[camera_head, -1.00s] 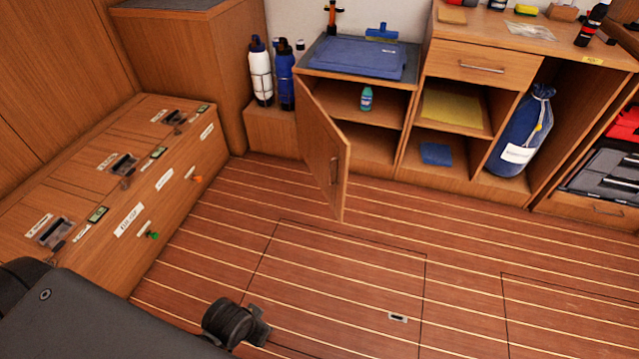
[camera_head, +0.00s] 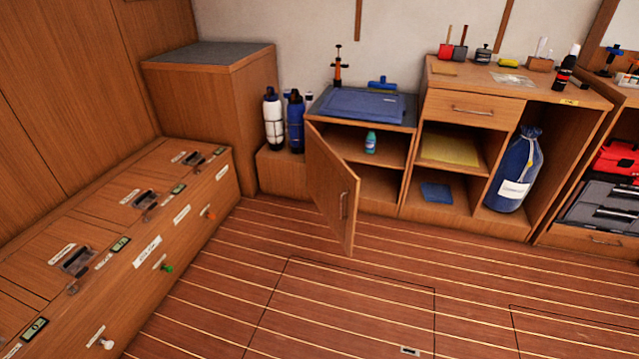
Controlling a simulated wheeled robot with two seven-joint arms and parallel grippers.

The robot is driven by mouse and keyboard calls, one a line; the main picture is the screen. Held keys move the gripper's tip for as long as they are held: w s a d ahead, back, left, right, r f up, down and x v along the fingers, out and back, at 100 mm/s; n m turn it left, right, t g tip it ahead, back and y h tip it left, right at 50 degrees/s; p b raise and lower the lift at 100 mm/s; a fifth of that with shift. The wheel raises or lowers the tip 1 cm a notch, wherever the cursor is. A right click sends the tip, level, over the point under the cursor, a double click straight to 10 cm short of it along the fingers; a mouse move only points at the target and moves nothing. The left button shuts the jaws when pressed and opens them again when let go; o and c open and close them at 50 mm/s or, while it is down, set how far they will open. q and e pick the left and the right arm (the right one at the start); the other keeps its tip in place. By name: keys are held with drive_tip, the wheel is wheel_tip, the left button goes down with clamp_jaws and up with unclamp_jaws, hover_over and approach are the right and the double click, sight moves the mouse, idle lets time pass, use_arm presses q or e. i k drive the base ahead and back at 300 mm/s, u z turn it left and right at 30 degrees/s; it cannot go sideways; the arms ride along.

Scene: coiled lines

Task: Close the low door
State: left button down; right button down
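The low door (camera_head: 333,187) is a wooden panel with a vertical metal handle (camera_head: 343,205). It stands open, swung out into the room from the left side of a low cabinet (camera_head: 378,196). Inside the cabinet, a small teal bottle (camera_head: 370,142) stands on the shelf. Neither of my grippers shows in the head view now.
A long wooden bench (camera_head: 150,235) with latches and knobs runs along the left. Two bottles stand left of the cabinet, one white (camera_head: 274,120) and one blue (camera_head: 296,125). A blue bag (camera_head: 516,170) sits in the right bay. The striped floor (camera_head: 330,300) before the door is clear.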

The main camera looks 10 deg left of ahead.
sight(333, 186)
drive_tip(key=u, duration=1.1)
drive_tip(key=i, duration=1)
drive_tip(key=z, duration=0.05)
